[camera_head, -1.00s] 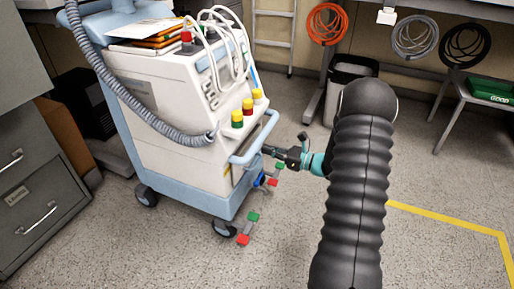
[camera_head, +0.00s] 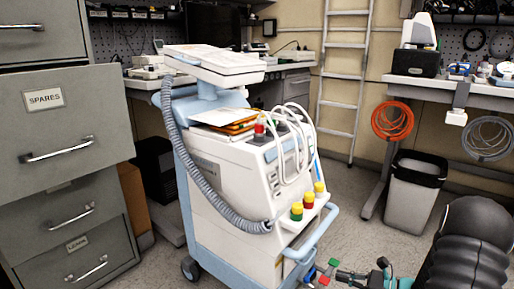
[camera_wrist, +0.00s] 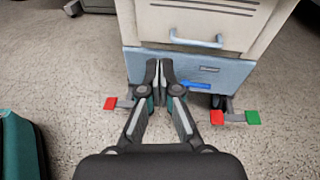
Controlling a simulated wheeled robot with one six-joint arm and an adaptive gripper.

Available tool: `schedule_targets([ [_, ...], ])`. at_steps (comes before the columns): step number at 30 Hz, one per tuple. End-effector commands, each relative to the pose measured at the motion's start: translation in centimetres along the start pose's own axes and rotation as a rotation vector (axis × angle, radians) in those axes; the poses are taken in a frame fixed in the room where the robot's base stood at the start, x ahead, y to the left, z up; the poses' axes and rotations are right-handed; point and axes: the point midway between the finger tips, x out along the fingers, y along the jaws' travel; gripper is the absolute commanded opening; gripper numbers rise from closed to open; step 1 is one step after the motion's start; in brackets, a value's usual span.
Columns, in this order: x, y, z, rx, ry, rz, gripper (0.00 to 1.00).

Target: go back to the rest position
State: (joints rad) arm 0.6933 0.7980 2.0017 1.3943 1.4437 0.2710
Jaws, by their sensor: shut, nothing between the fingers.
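My gripper (camera_wrist: 160,75) is shut with its fingertips together and nothing between them. In the wrist view it points at the lower part of the medical cart, in front of its pale blue base (camera_wrist: 225,75); I cannot tell whether it touches. In the head view the white and blue cart (camera_head: 240,185) stands upright in the middle. A red-ended pedal (camera_wrist: 110,103) and a red and green pedal (camera_wrist: 235,117) show beside the fingers.
A grey filing cabinet (camera_head: 70,130) stands at the left. A waste bin (camera_head: 414,190) stands under the bench at the right. A ladder (camera_head: 345,80) leans on the back wall. A dark green object (camera_wrist: 20,145) is at the wrist view's left edge.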

Motion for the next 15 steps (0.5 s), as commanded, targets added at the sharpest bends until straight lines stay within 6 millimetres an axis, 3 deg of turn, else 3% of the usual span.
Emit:
schedule_targets([
  [5, -0.5, 5.0, -0.8, -0.105, 0.145, 0.175, 0.00],
  [15, -2.6, 12.7, 3.7, -0.481, 0.413, 0.555, 0.00],
])
